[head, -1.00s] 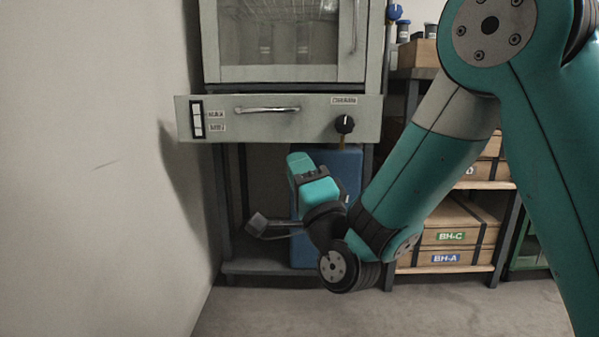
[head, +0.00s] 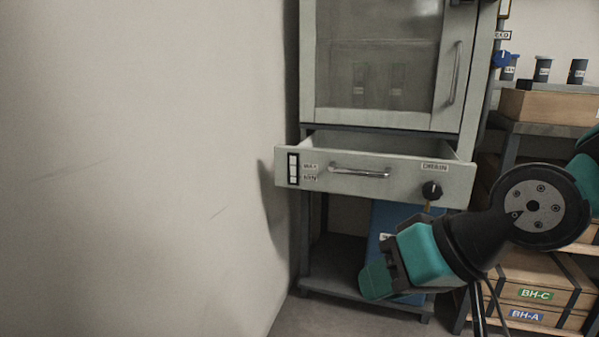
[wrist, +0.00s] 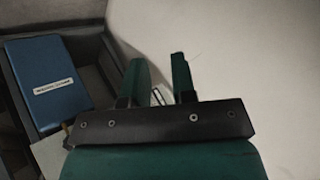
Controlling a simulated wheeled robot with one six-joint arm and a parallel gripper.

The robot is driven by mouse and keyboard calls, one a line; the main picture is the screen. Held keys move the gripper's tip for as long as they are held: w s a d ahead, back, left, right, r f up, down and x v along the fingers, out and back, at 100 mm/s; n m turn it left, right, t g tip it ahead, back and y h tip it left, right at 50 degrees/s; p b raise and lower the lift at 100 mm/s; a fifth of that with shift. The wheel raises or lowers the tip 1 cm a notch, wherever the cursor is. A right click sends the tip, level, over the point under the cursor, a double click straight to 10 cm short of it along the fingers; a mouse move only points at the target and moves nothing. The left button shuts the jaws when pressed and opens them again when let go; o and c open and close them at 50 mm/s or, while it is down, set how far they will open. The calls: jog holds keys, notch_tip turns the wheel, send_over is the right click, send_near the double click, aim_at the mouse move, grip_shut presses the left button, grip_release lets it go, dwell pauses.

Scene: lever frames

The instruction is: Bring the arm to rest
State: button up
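My gripper (head: 378,281) is at the lower middle of the head view, in front of the space under the drawer, and covers part of the blue container. In the wrist view my gripper (wrist: 160,70) has its two green fingers apart, with no object held between them. My arm comes in from the right edge of the head view, in front of the wooden crates. The pulled-out drawer (head: 310,184) with its handle is above and behind the gripper, and they look apart.
The cabinet (head: 375,119) with a glass door stands above the drawer. A black knob (head: 432,190) sits on the drawer front. The blue container (wrist: 42,82) is left in the wrist view. A bare wall (head: 130,170) fills the left. Wooden crates (head: 536,277) stand at right.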

jog(key=s+d+r+n+g+h+p, duration=0.3)
jog(key=s+d+r+g+p, duration=0.1)
jog(key=s, duration=0.5)
notch_tip(320, 180, up, 38)
jog(key=p, duration=3.7)
jog(key=shift+s+d+f, duration=0.25)
jog(key=shift+s+d, duration=0.05)
